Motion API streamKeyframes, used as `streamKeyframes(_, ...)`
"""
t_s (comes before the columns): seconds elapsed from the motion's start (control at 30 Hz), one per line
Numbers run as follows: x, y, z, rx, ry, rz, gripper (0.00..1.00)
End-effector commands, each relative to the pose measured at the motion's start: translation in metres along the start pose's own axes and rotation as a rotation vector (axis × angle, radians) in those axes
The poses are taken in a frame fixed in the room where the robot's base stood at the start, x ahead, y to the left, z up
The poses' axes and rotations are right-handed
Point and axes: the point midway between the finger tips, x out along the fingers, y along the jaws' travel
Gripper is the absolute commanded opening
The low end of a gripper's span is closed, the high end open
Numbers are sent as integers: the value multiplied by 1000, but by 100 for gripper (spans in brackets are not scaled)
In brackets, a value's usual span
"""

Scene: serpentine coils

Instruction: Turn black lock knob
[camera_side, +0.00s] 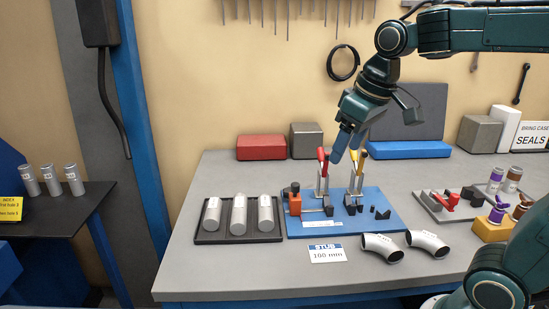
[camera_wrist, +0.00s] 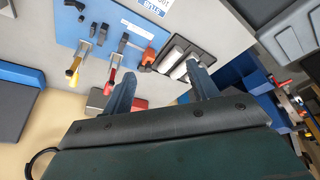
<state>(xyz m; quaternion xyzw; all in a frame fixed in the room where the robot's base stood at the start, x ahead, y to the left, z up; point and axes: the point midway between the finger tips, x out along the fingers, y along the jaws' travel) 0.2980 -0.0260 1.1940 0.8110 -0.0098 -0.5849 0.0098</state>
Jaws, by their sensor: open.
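A blue fixture plate (camera_side: 335,222) lies on the bench. Two upright toggle clamps stand on the plate, one with a red handle (camera_side: 323,160) and one with a yellow handle (camera_side: 360,160). My gripper (camera_side: 346,150) is open and empty, above and behind the plate, close to both handles in the side view.
A dark tray (camera_side: 208,238) with several tubes sits left of the plate. Two pipe elbows (camera_side: 380,247) and a STUB card (camera_side: 327,253) lie in front. A grey fixture with a red clamp (camera_side: 450,200) is at right. Red, grey and blue cases (camera_side: 409,150) line the back.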

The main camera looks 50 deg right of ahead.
Motion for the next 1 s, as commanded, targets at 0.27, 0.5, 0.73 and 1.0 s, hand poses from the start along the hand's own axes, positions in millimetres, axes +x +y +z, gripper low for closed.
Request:
streamKeyframes(0.27, 21, 20, -57, 1, -81, 3, 59)
streamKeyframes(0.5, 48, 40, -101, 0, -147, 1, 59)
streamKeyframes(0.73, 84, 62, -136, 0, -211, -6, 59)
streamKeyframes(1.0, 132, 88, -167, 1, -281, -18, 59)
